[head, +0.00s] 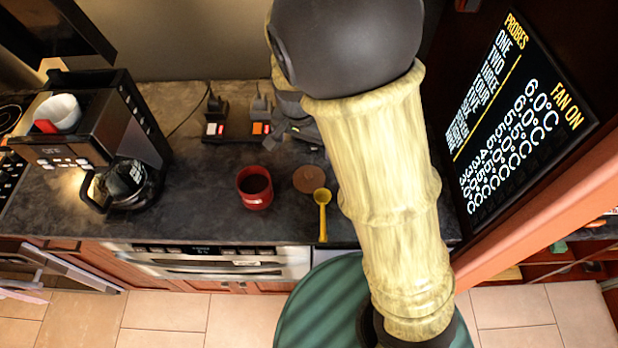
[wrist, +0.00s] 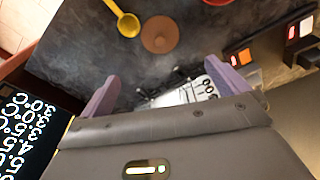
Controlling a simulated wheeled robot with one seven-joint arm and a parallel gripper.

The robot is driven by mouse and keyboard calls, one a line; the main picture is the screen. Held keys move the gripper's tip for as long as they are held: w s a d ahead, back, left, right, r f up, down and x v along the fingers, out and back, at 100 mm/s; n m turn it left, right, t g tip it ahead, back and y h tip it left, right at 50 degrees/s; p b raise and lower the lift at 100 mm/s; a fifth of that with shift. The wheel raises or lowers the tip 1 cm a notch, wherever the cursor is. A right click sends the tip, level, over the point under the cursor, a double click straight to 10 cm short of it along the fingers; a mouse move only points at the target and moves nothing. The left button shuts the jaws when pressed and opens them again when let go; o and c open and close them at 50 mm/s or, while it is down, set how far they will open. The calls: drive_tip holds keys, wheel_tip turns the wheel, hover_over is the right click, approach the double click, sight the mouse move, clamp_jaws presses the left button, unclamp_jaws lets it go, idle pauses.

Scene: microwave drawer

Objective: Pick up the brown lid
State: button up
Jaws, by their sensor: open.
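The brown lid (head: 309,179) is a flat round disc with a small knob, lying on the dark countertop between a red pot and a yellow ladle. In the wrist view the brown lid (wrist: 160,34) is at the top centre, beyond the fingertips. My gripper (wrist: 158,82) is open, with its two purple fingers apart and nothing seen between them but the counter and a whitish object behind. The lid is apart from the fingers. In the head view my gripper is mostly hidden behind my arm.
The red pot (head: 255,187) stands left of the lid. The yellow ladle (head: 322,212) lies close on its right, towards the counter's front edge. Dark devices with coloured labels (head: 238,122) stand behind. A coffee maker (head: 95,140) is at the left. A display panel (head: 520,115) stands at the right.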

drive_tip(key=p, duration=0.1)
approach(309, 173)
wheel_tip(309, 173, down, 5)
drive_tip(key=shift+w+d, duration=0.1)
drive_tip(key=shift+w, duration=0.05)
idle(0.4)
drive_tip(key=shift+w+d+f+p, duration=0.15)
drive_tip(key=shift+f+p, duration=0.25)
drive_tip(key=shift+f, duration=0.45)
drive_tip(key=shift+w+f+p, duration=0.2)
drive_tip(key=shift+f+p, duration=0.15)
drive_tip(key=shift+f, duration=0.5)
drive_tip(key=shift+w+d+f+p, duration=0.15)
drive_tip(key=shift+f+p, duration=0.25)
drive_tip(key=shift+f, duration=0.45)
drive_tip(key=c, duration=0.9)
